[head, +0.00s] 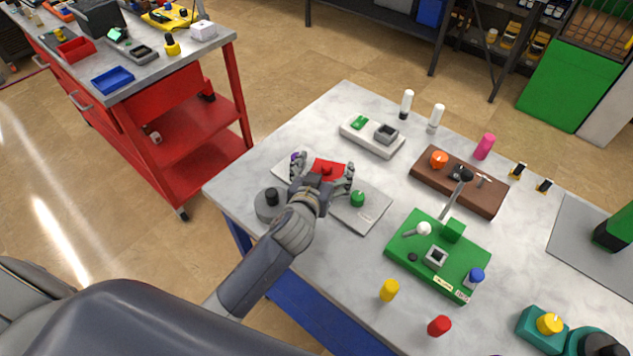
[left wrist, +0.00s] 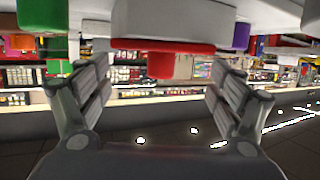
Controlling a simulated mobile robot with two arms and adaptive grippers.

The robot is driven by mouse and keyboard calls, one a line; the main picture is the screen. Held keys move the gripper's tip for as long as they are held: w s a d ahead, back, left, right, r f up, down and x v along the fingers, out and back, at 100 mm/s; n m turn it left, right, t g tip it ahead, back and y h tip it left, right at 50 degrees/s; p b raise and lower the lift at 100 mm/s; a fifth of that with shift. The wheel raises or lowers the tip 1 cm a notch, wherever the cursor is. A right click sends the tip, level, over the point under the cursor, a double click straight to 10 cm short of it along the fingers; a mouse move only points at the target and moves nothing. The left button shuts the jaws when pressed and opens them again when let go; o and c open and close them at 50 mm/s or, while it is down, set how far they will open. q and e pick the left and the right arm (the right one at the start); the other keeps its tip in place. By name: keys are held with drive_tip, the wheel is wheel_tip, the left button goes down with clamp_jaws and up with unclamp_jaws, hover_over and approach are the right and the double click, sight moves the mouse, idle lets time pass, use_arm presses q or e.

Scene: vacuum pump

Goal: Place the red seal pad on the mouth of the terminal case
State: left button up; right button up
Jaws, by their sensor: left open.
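The red seal pad (head: 328,167) shows between the fingers of my left gripper (head: 322,179) in the head view. In the left wrist view, which looks upside down, the pad (left wrist: 205,48) has a red knob (left wrist: 161,65) and lies against a pale round-edged body (left wrist: 175,22). I cannot tell whether that body is the terminal case. My left gripper (left wrist: 150,100) is open, with its fingers apart on either side of the knob. No contact with the knob shows. My right gripper is out of view.
A green knob (head: 357,198) and a purple piece (head: 294,157) are close to the left gripper. A white block (head: 362,143), brown block (head: 484,197) and green board (head: 415,262) stand to the right. A red cart (head: 183,137) stands left. Bare tabletop (head: 325,262) lies in front.

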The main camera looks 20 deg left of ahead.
use_arm(q)
drive_tip(key=b+v, duration=0.2)
drive_tip(key=v, duration=0.9)
idle(0.3)
